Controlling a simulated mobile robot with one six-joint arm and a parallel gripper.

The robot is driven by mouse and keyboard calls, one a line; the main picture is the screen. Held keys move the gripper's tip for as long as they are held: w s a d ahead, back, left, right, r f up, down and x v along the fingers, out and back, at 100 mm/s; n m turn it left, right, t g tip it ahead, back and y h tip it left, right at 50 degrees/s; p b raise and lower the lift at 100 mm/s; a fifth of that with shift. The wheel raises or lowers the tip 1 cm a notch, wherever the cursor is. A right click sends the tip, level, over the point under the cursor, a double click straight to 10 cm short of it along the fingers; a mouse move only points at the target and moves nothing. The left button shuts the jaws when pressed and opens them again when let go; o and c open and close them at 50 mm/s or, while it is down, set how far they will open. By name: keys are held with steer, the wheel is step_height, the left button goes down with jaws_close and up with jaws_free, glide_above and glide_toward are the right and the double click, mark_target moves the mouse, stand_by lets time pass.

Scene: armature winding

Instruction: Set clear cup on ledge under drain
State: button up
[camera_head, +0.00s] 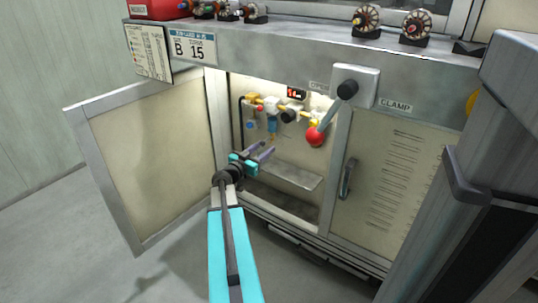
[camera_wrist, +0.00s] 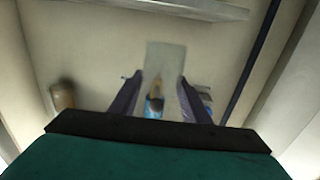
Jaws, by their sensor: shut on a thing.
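My gripper (camera_head: 265,152) reaches into the open cabinet bay, its dark purple fingers pointing right and inward. In the wrist view the fingers (camera_wrist: 158,95) are closed on a pale, see-through piece, which looks like the clear cup (camera_wrist: 165,58). A blue and tan shape shows between the fingers, perhaps through it. The cup cannot be made out in the head view. The filter with a blue bowl (camera_head: 272,127) hangs above the fingers; its drain end is at its bottom. The grey ledge (camera_head: 293,176) lies below and right of the gripper, apart from it.
The cabinet door (camera_head: 150,150) stands open on the left. A red-knobbed clamp lever (camera_head: 316,136) hangs at the bay's upper right, and a closed vented panel (camera_head: 385,180) is right of it. A brown cylinder (camera_wrist: 62,95) shows at left in the wrist view.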

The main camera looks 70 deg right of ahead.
steer(key=x, duration=0.4)
steer(key=shift+d+b, duration=0.25)
steer(key=shift+b, duration=0.05)
steer(key=shift+s, duration=0.1)
steer(key=shift+f+b, duration=0.85)
steer(key=shift+f, duration=0.95)
steer(key=shift+f+b, duration=0.15)
steer(key=shift+b, duration=0.15)
steer(key=o, duration=1)
steer(key=shift+r+p, duration=0.25)
steer(key=shift+p, duration=0.15)
